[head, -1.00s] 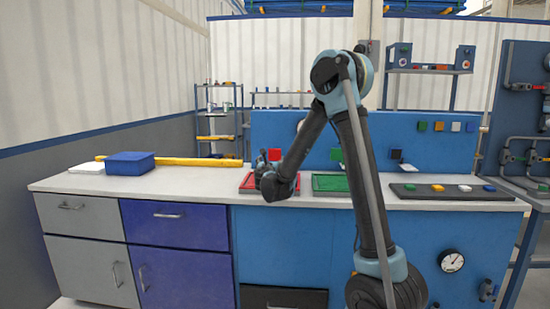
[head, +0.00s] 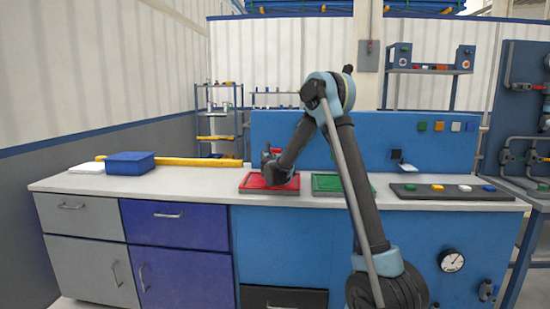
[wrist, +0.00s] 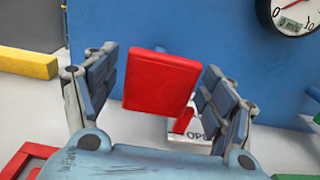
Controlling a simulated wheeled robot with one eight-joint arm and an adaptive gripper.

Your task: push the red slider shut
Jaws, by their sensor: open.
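The red slider shows in the wrist view as an upright red plate (wrist: 160,82), slightly tilted in the picture. It stands in front of the blue back panel, between the fingers of my gripper (wrist: 158,66). The fingers are open, with a gap on both sides of the plate; I see no clear contact.
On the bench are a red-rimmed tray (head: 256,188), a green tray (head: 326,184), a dark board with coloured pieces (head: 450,192), a blue box (head: 130,163) and a yellow bar (head: 205,162). The wrist view shows a round gauge (wrist: 292,14) at upper right. The left bench top is mostly clear.

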